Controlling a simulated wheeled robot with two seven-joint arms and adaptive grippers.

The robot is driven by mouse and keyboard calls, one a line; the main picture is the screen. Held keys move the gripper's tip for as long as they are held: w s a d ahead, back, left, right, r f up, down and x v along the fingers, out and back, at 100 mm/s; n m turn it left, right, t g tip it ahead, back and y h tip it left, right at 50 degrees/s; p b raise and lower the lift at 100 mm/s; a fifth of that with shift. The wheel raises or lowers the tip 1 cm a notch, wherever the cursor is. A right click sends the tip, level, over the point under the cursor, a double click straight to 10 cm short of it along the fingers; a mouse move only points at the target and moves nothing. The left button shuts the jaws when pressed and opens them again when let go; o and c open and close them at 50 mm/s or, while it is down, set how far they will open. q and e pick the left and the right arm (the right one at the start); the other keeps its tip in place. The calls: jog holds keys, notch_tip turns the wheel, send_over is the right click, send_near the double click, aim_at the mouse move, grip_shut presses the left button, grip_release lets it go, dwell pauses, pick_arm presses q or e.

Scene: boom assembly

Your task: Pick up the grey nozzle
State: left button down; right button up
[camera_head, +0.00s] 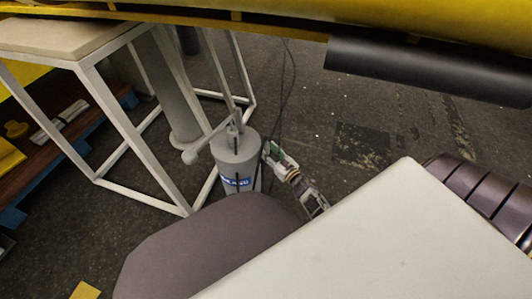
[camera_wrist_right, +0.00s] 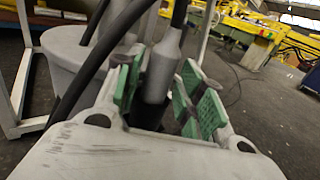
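The grey nozzle (camera_wrist_right: 162,68) is a smooth grey piece with a narrow neck in the right wrist view. It stands between the green-padded fingers of my right gripper (camera_wrist_right: 164,92). One pad is close on either side of it; whether they touch it I cannot tell. In the head view my right gripper (camera_head: 270,153) is at the right side of a grey canister (camera_head: 238,155) with a blue label, near its top. The nozzle is too small to make out there. My left gripper is not in view.
A white-framed table (camera_head: 85,75) stands left of the canister. A yellow beam with a black sleeve (camera_head: 420,72) crosses the top. Black hoses (camera_wrist_right: 95,62) run beside my right gripper. A pale surface (camera_head: 400,240) fills the lower right. Open floor (camera_head: 370,120) lies right of the canister.

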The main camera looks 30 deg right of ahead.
jog(key=shift+w, duration=0.7)
grip_shut()
